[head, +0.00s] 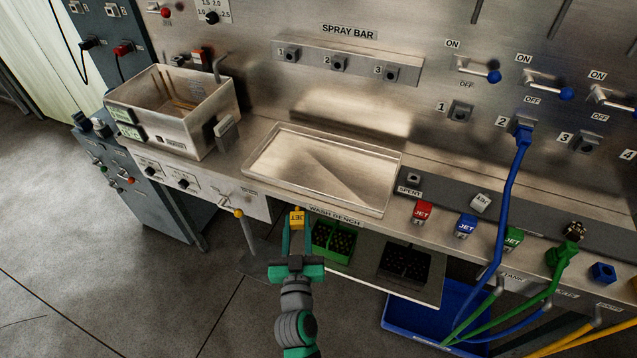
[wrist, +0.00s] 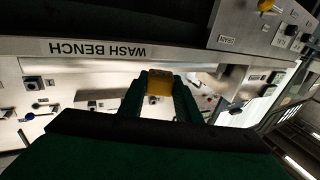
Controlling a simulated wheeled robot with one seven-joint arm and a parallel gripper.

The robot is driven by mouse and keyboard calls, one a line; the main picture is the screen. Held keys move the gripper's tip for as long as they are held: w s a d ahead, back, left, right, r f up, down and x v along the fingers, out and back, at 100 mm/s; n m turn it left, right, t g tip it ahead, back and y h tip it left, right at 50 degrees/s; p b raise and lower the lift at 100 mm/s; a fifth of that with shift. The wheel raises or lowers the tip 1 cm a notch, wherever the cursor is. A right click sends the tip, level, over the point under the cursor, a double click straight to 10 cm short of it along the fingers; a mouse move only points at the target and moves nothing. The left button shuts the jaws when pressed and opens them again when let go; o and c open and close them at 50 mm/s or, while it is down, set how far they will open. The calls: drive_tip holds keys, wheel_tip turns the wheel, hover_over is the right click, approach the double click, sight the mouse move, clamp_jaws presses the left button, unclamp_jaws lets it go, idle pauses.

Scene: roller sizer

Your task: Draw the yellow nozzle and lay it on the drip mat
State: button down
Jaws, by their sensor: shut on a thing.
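My gripper (head: 297,232) is shut on the yellow nozzle (head: 297,214), a small block marked JET. It holds it in the air in front of the wash bench's front edge, just below the WASH BENCH label. In the wrist view the yellow nozzle (wrist: 160,84) sits between the green fingers. No mat is labelled as the drip mat, and I cannot tell which surface it is. A shallow metal tray (head: 282,185) lies empty on the bench behind the gripper.
Red (head: 422,212), blue (head: 466,226) and green (head: 512,238) JET nozzles stand at the right along the bench front. A green crate (head: 346,258) and a black crate (head: 404,276) sit on the lower shelf. A metal basin (head: 190,128) stands at left. Hoses hang at right.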

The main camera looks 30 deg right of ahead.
drive_tip(key=a+f+n+y, duration=0.1)
drive_tip(key=a+f+y, duration=0.1)
drive_tip(key=a+f, duration=0.4)
drive_tip(key=s+a+f+n+t+y, duration=0.1)
drive_tip(key=a+f, duration=0.5)
drive_tip(key=f, duration=0.6)
drive_tip(key=s+a+f+n+y, duration=0.1)
drive_tip(key=a+f+n+y, duration=0.1)
drive_tip(key=a+f+y, duration=0.3)
wheel_tip(320, 180, down, 4)
drive_tip(key=shift+s+a+f+n+t, duration=0.15)
drive_tip(key=shift+s+a+n+t, duration=0.1)
drive_tip(key=shift+a+n+t, duration=0.25)
drive_tip(key=shift+w, duration=0.2)
